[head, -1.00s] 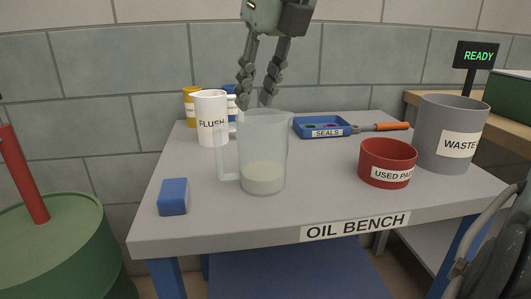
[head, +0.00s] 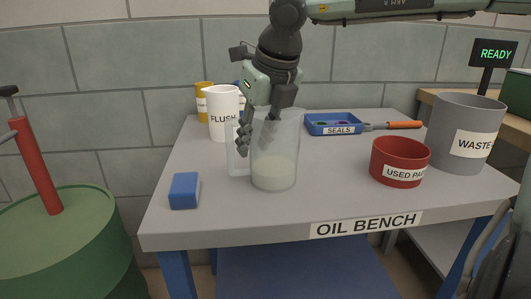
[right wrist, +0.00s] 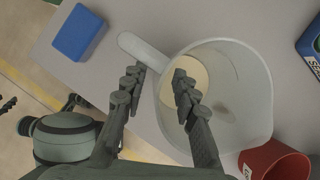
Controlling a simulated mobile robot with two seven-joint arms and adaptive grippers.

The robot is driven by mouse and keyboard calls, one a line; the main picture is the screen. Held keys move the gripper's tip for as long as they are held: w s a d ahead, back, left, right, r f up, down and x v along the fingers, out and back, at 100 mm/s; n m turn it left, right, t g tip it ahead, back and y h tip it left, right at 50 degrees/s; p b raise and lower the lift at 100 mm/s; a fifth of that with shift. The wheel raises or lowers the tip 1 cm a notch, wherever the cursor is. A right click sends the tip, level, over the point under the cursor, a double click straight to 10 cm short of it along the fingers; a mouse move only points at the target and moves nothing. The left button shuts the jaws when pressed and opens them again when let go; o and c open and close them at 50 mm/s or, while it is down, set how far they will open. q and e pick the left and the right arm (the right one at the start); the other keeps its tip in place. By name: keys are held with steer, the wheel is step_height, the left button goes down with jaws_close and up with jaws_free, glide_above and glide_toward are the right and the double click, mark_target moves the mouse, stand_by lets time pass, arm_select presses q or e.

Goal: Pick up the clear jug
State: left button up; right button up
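The clear jug (head: 288,142) stands upright on the oil bench (head: 225,222), with pale liquid in its bottom and its handle on the left. In the right wrist view the jug (right wrist: 250,85) shows from above, its handle pointing to the upper left. My right gripper (head: 256,130) is low at the jug's handle side. In the right wrist view its two fingers (right wrist: 157,80) are spread apart, one on each side of the handle-side wall, the right one over the jug's mouth. I cannot tell whether either finger touches the jug. My left gripper is not in view.
A white FLUSH jug (head: 224,118) stands close behind on the left. A blue block (head: 184,191) lies at the front left. The red pot (head: 400,150), grey waste bin (head: 465,115) and blue seals tray (head: 333,120) are to the right. The bench front is mostly clear.

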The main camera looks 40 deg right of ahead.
jaws_close()
steer(key=shift+r, duration=0.1)
stand_by(0.5)
